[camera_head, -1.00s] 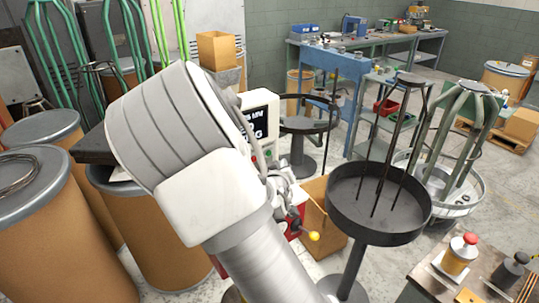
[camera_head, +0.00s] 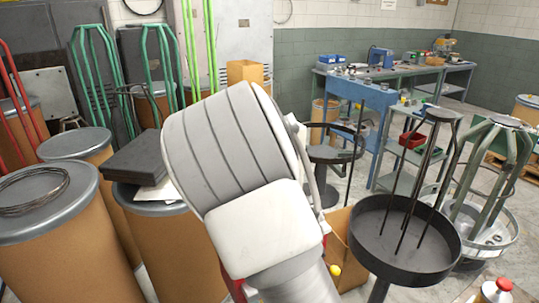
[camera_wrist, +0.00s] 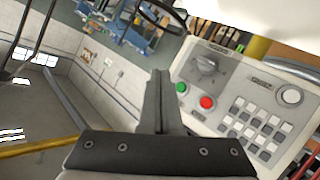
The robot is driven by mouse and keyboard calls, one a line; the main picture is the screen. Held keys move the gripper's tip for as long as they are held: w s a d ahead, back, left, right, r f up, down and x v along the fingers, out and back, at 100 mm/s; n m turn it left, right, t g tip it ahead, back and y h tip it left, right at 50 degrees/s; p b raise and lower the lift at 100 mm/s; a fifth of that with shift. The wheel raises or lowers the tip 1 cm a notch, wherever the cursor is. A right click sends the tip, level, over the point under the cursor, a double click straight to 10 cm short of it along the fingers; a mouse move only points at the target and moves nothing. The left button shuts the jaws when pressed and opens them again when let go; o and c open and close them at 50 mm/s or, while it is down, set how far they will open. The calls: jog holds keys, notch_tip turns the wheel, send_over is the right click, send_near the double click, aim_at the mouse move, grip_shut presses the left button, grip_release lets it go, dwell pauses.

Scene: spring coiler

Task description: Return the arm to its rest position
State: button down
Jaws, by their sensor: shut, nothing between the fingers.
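My gripper (camera_wrist: 160,95) shows in the wrist view with its two dark fingers together and nothing between them. It points past a light grey control panel (camera_wrist: 240,100) on its right. The panel has a rotary knob, a green button, a red button and a keypad. I see a gap in depth there but cannot tell how near the fingers are to the panel. In the head view my white and grey arm fills the middle, and it hides my gripper and most of the machine behind it.
A round black tray stand (camera_head: 408,240) is right of my arm, with a cardboard box (camera_head: 345,250) beside it. Brown drums (camera_head: 50,240) crowd the left. Blue workbenches (camera_head: 365,95) stand at the back. Bare floor shows between the stands and benches.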

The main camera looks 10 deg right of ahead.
jog(key=s+a+r+g+y, duration=0.1)
jog(key=s+r, duration=0.3)
jog(key=s, duration=0.6)
jog(key=s+a+r+g+y, duration=0.2)
jog(key=s+a+r+g, duration=0.1)
jog(key=s, duration=0.7)
jog(key=s+a+r+g+y, duration=0.2)
jog(key=s+r, duration=0.4)
jog(key=s, duration=0.4)
jog(key=shift+m+g, duration=0.3)
jog(key=shift+g, duration=0.3)
jog(key=shift+a, duration=0.1)
